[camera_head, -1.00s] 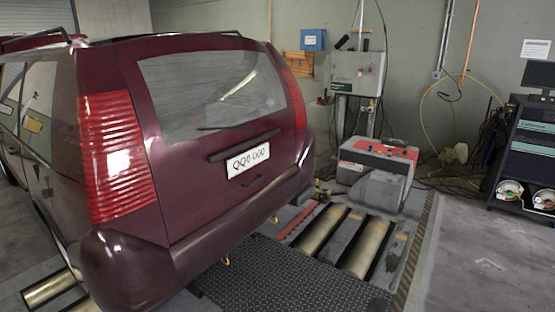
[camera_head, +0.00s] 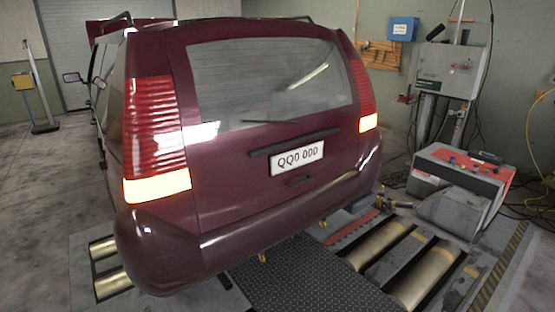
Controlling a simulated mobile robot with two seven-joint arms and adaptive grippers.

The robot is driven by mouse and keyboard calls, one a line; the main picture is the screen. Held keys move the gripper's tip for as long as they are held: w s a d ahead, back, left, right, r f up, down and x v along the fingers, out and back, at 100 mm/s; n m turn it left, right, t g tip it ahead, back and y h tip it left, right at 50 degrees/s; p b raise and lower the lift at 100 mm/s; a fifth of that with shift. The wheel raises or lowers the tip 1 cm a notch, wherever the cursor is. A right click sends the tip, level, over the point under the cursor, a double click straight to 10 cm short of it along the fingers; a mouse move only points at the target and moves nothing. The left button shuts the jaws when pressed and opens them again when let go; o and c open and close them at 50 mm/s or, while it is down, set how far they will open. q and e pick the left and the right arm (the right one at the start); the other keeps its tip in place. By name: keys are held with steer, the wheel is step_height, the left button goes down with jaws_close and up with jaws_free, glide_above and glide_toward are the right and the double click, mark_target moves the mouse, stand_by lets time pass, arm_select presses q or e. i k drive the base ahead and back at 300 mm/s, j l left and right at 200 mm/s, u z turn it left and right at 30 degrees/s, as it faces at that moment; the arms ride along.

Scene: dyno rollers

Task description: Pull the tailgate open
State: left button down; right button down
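The tailgate (camera_head: 232,158) of a dark red car is shut, facing me in the middle of the head view. It has a large rear window (camera_head: 265,82) with a wiper, a dark handle strip (camera_head: 294,141) above the white number plate (camera_head: 297,158), and a small dark recess (camera_head: 299,181) below the plate. The rear bumper (camera_head: 220,255) runs underneath. Neither of my grippers shows in the head view, so nothing of mine touches the car.
Metal rollers (camera_head: 378,243) and a dark textured floor plate (camera_head: 300,280) lie behind the car. A grey and red machine (camera_head: 462,188) stands at the right, with a grey cabinet (camera_head: 452,72) behind it. Open concrete floor (camera_head: 45,200) lies at the left.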

mark_target(249, 92)
steer(key=i+l+u, duration=0.15)
steer(key=l, duration=0.35)
steer(key=l+u, duration=0.2)
steer(key=l, duration=0.3)
steer(key=i+l+z, duration=0.5)
steer(key=z, duration=0.25)
steer(key=i+l+z, duration=0.1)
steer(key=i, duration=0.25)
steer(key=i+l, duration=0.25)
steer(key=i, duration=0.15)
steer(key=i+l+z, duration=0.15)
steer(key=i, duration=0.25)
steer(key=i+j+u, duration=0.1)
steer(key=i+u, duration=0.15)
steer(key=u, duration=0.25)
steer(key=i+u, duration=0.3)
steer(key=u, duration=0.2)
steer(key=i+l+u, duration=0.15)
steer(key=u, duration=0.35)
steer(key=i+l+u, duration=0.2)
steer(key=i+u, duration=0.3)
